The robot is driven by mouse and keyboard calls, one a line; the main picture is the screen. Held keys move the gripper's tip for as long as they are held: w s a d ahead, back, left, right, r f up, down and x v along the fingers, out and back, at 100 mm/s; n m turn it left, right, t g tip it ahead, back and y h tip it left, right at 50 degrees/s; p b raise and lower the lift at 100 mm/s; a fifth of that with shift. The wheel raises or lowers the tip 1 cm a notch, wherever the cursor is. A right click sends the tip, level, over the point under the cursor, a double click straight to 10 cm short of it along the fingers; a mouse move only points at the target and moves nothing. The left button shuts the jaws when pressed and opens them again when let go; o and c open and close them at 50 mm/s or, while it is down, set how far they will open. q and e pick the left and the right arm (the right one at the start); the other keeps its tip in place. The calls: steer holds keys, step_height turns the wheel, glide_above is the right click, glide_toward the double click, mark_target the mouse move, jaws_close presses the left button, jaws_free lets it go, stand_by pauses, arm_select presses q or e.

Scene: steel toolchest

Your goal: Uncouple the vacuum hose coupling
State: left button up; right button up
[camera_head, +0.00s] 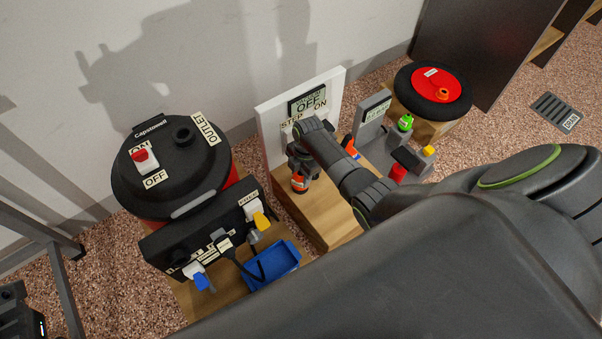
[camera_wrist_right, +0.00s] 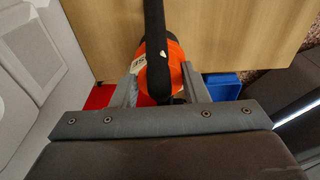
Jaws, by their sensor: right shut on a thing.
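An orange coupling (camera_head: 299,183) with a black part across it sits in front of the white upright panel (camera_head: 333,92), above a wooden block. My right gripper (camera_head: 301,163) reaches down to it and is shut on it. In the right wrist view the orange coupling (camera_wrist_right: 176,54) lies between the two grey fingers of my gripper (camera_wrist_right: 162,82), and a black hose-like bar (camera_wrist_right: 154,20) runs over it. A partly hidden pale label shows on its left side. The panel carries a display reading OFF.
A black-lidded vacuum drum (camera_head: 160,190) with ON and OFF labels stands left, behind a black socket box (camera_head: 170,240) with plugs. A blue tray (camera_head: 270,265) lies before it. A grey stand (camera_head: 370,125) and a tyre with red hub (camera_head: 425,85) are right.

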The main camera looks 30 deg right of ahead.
steer(key=shift+f, duration=0.5)
steer(key=o, duration=1.2)
steer(key=shift+r, duration=0.1)
